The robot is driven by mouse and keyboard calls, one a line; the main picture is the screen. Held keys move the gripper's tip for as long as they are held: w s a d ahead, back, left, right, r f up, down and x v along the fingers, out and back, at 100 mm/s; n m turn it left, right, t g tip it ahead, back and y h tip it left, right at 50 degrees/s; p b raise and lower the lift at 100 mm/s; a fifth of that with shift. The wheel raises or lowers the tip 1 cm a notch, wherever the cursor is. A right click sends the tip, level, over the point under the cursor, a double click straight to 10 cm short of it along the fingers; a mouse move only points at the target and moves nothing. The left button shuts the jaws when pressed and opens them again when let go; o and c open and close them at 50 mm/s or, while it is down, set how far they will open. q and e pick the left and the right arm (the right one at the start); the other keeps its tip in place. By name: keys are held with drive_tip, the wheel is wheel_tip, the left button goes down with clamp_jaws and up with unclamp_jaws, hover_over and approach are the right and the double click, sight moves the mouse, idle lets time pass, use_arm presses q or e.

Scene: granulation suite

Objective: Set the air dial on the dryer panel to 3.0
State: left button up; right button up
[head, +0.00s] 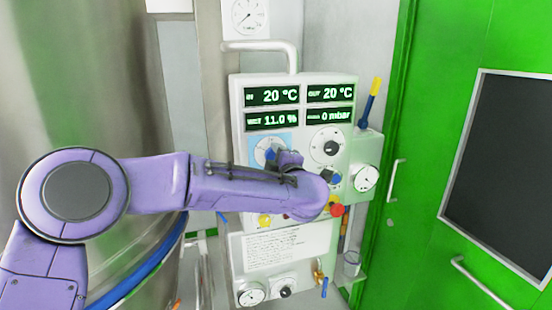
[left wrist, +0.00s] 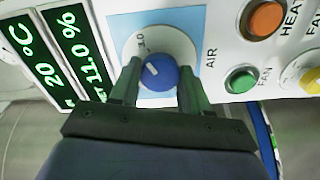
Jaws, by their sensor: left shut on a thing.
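The dryer panel (head: 240,130) is white and stands upright in the head view, with green digital readouts at its top. The air dial (left wrist: 160,72) is a blue knob with a pale pointer line on a round white scale, set on a light blue field marked AIR. In the head view the air dial's scale (head: 264,146) is partly hidden by my left gripper (head: 284,158). In the left wrist view my left gripper (left wrist: 157,84) has one finger on each side of the blue knob and is shut on it. Most scale figures are too small or hidden to read.
Readouts show 20 °C, 20 °C, 11.0 % and 0 mbar. Another dial (head: 328,147) sits to the right, a red button (head: 337,210) lower down. In the left wrist view are an orange button (left wrist: 265,18) and a green button (left wrist: 241,80). A green door (head: 425,150) stands right.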

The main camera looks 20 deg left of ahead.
use_arm(q)
drive_tip(key=o, duration=1.1)
drive_tip(key=shift+a+r, duration=0.1)
drive_tip(key=shift+a, duration=0.1)
drive_tip(key=shift+c, duration=0.2)
drive_tip(key=shift+w+a, duration=0.1)
drive_tip(key=b+v, duration=0.4)
drive_tip(key=v, duration=0.6)
drive_tip(key=shift+b, duration=0.3)
